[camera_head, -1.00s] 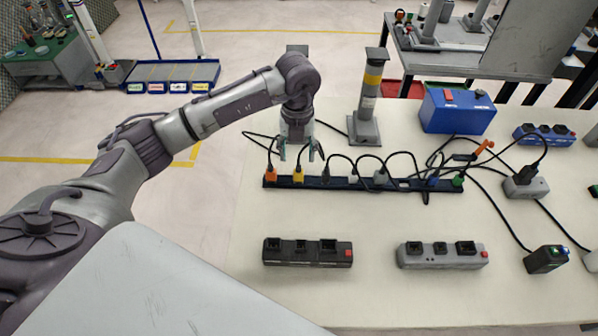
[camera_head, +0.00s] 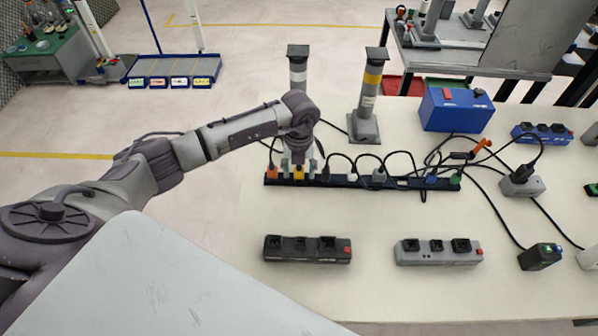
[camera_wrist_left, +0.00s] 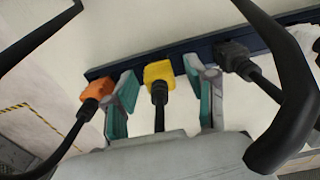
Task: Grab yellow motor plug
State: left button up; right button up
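The yellow motor plug (camera_head: 299,174) sits in the dark blue strip (camera_head: 400,183) near its left end. It also shows in the left wrist view (camera_wrist_left: 159,73), with a black cable running from it toward the camera. My left gripper (camera_head: 299,170) is lowered over the plug. In the left wrist view the teal-padded fingers of my left gripper (camera_wrist_left: 161,95) are open, one on each side of the plug, with gaps between. An orange plug (camera_wrist_left: 98,89) is close outside the left finger, and a black plug (camera_wrist_left: 234,57) is outside the right finger. My right gripper is not in view.
More plugs with looping black cables fill the strip to the right. A black power strip (camera_head: 307,257) and a grey one (camera_head: 440,258) lie nearer on the white table (camera_head: 380,215). Two posts (camera_head: 368,98) and a blue box (camera_head: 457,108) stand behind.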

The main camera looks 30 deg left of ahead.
pick_arm(q)
grip_shut()
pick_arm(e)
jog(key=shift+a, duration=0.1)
pick_arm(q)
jog(key=shift+r, duration=0.1)
